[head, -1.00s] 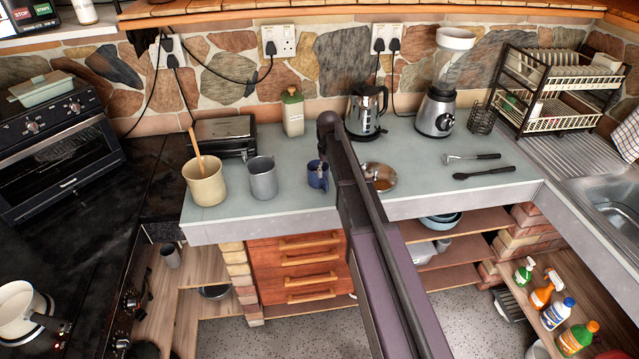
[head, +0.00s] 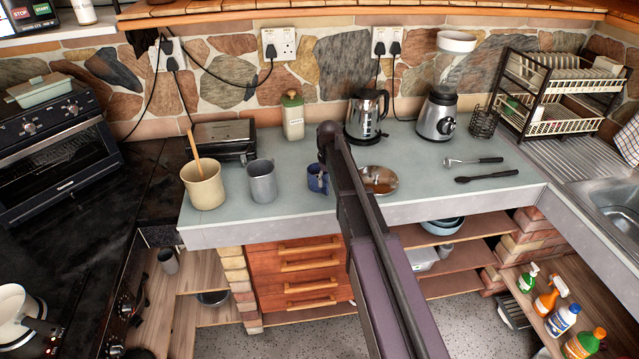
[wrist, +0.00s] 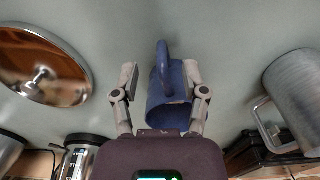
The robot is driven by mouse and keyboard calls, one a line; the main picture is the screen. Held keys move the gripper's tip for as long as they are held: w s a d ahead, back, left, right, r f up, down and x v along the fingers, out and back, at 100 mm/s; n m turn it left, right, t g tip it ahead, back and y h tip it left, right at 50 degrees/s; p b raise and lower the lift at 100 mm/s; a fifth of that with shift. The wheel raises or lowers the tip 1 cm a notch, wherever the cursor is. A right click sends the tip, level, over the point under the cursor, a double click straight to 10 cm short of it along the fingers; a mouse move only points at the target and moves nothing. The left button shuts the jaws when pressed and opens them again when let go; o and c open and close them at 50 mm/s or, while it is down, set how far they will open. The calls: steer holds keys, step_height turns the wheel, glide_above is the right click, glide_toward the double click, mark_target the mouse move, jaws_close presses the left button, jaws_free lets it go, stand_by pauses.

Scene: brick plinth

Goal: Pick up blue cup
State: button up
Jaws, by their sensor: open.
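The blue cup (head: 316,181) stands on the grey-green counter (head: 230,226), partly hidden behind my arm in the head view. In the wrist view the blue cup (wrist: 170,92) lies between the two fingers of my gripper (wrist: 162,80), with its handle pointing to the top of the picture. The fingers are open, one on each side of the cup. The right finger is very close to the cup wall, and I cannot tell whether it touches. A small gap shows on the left side. In the head view the fingers are hidden.
A grey metal mug (head: 262,181) and a cream pot (head: 203,186) with a wooden spoon stand left of the cup. The kettle (head: 366,116) and blender (head: 437,115) stand behind. Utensils (head: 486,174) lie further right.

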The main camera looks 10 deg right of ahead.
steer(key=shift+a+f+b, duration=0.1)
steer(key=shift+f+b, duration=2.05)
steer(key=shift+f, duration=0.2)
jaws_close()
